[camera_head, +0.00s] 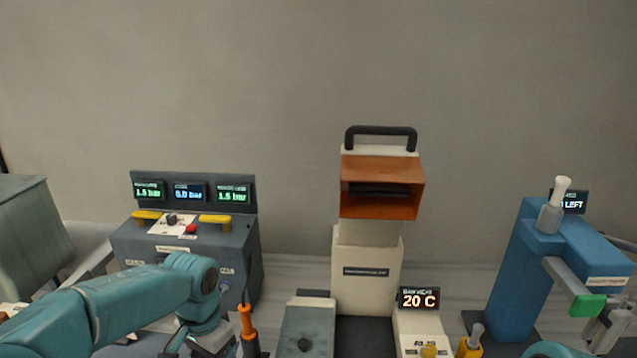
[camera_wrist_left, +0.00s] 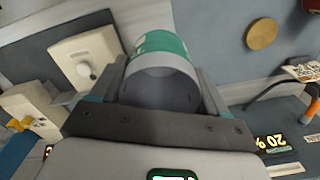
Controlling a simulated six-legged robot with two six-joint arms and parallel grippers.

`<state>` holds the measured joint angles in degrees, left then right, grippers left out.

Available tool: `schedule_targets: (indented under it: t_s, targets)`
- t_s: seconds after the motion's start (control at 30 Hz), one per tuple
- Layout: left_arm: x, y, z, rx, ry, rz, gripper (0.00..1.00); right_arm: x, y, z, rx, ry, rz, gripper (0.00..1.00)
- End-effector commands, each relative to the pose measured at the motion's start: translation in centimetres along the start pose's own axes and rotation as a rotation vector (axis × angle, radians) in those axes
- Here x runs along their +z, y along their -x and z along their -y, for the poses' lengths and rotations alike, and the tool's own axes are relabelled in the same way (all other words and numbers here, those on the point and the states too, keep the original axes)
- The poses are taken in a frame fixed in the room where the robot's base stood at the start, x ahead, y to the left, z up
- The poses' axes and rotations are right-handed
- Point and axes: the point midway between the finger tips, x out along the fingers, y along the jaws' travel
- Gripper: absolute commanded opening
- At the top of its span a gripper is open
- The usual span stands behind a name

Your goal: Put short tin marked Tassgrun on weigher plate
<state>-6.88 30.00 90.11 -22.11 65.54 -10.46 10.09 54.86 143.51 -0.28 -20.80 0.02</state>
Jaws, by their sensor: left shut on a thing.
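My left gripper (camera_wrist_left: 163,80) is shut on a short tin (camera_wrist_left: 160,60) with a green and white label, held between its two fingers with a grey round end toward the camera. The name on the label cannot be read. In the head view the left arm comes in from the left, and its gripper (camera_head: 208,346) is cut off at the bottom edge; the tin cannot be made out there. A round brass-coloured disc (camera_wrist_left: 262,33) lies on a dark surface at upper right in the left wrist view; I cannot tell if it is the weigher plate. My right gripper is out of view.
A grey console (camera_head: 185,247) with lit displays stands behind my left arm. An orange-handled tool (camera_head: 247,322) stands beside it. A cream machine with an orange hood (camera_head: 382,185) stands mid-back, with a 20 C display (camera_head: 418,299) nearby. A blue stand (camera_head: 522,280) is at right.

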Motion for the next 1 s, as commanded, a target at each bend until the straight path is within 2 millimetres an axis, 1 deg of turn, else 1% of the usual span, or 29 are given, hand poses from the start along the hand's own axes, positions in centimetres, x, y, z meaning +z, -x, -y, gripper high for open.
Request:
schedule_targets:
  t_s: [0.03,0.13,0.2,0.3,0.33,0.37,0.5,0.6,0.67,0.77,1.0]
  targets:
    - [-0.1,-0.1,0.0,-0.001,0.095,-0.005,0.51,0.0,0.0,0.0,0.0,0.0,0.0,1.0]
    - [-0.3,-0.1,0.0,-0.002,0.275,-0.016,0.51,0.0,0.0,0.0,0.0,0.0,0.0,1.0]
    - [-0.4,-0.1,0.1,-0.001,0.367,-0.021,0.51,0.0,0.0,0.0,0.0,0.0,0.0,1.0]
    - [-0.4,-0.1,0.2,0.0,0.453,-0.025,0.51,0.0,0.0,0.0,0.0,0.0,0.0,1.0]
    - [-0.1,-0.1,0.3,0.0,0.471,-0.023,0.51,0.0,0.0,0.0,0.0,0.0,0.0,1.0]
    - [0.3,-0.4,0.2,0.001,0.48,-0.012,0.51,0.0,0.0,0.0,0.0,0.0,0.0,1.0]
    - [2.5,-2.8,-0.7,-0.002,0.48,0.017,0.51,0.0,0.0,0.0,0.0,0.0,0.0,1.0]
    - [3.2,-4.3,-1.4,-0.002,0.475,0.01,0.51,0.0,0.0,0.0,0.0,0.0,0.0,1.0]
    - [3.3,-4.9,-1.7,-0.001,0.475,-0.003,0.51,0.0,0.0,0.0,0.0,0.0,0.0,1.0]
    - [2.8,-4.9,-1.6,0.0,0.486,-0.026,0.51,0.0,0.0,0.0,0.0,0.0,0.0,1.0]
    - [2.8,-4.9,-1.6,0.0,0.487,-0.025,0.51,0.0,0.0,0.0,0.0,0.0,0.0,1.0]
